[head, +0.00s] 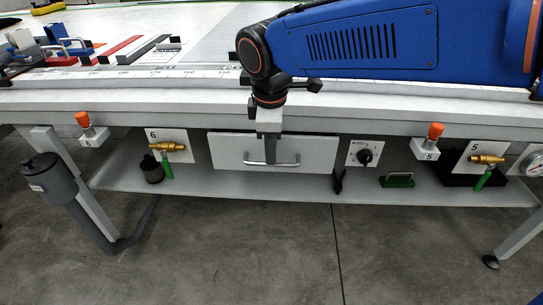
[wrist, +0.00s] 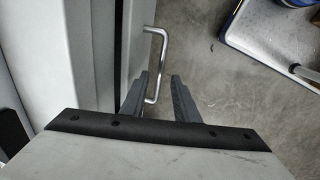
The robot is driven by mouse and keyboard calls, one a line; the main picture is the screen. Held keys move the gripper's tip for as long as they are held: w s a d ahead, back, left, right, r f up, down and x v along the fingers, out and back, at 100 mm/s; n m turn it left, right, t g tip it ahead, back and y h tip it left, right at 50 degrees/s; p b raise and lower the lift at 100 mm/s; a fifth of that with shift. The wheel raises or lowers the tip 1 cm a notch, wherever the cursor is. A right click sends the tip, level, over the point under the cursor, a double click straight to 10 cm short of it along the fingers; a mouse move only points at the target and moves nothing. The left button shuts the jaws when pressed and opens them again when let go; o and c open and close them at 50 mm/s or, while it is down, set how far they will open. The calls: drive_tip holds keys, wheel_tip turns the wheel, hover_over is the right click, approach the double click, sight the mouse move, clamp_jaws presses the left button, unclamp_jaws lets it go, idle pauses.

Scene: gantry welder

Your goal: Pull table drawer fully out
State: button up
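The drawer (head: 227,149) is a white front under the long table (head: 380,116), between two valve panels. It looks nearly flush, though a dark gap shows along its edge in the wrist view. Its metal bar handle (head: 292,163) also shows in the wrist view (wrist: 163,50). My gripper (head: 270,160) points down in front of the drawer at the handle. In the wrist view the two dark fingers (wrist: 158,90) are apart, with the lower part of the handle between them. The left finger is close to the bar; I cannot tell whether they touch.
Orange-capped fittings (head: 83,120) and brass valves (head: 170,147) with green levers sit along the table's front. A knob panel (head: 366,153) is right of the drawer. A grey cylinder (head: 50,178) stands at the left leg. The floor (head: 280,245) in front is clear.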

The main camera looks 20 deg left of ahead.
drive_tip(key=shift+w+a+f, duration=0.1)
drive_tip(key=shift+w+f, duration=0.1)
drive_tip(key=shift+f, duration=0.7)
drive_tip(key=shift+w+f, duration=0.15)
drive_tip(key=shift+f, duration=0.75)
drive_tip(key=shift+c, duration=0.3)
clamp_jaws()
drive_tip(key=s+d, duration=0.3)
drive_tip(key=s, duration=1.1)
drive_tip(key=s+d, duration=0.4)
drive_tip(key=s, duration=1.1)
drive_tip(key=shift+o, duration=0.3)
unclamp_jaws()
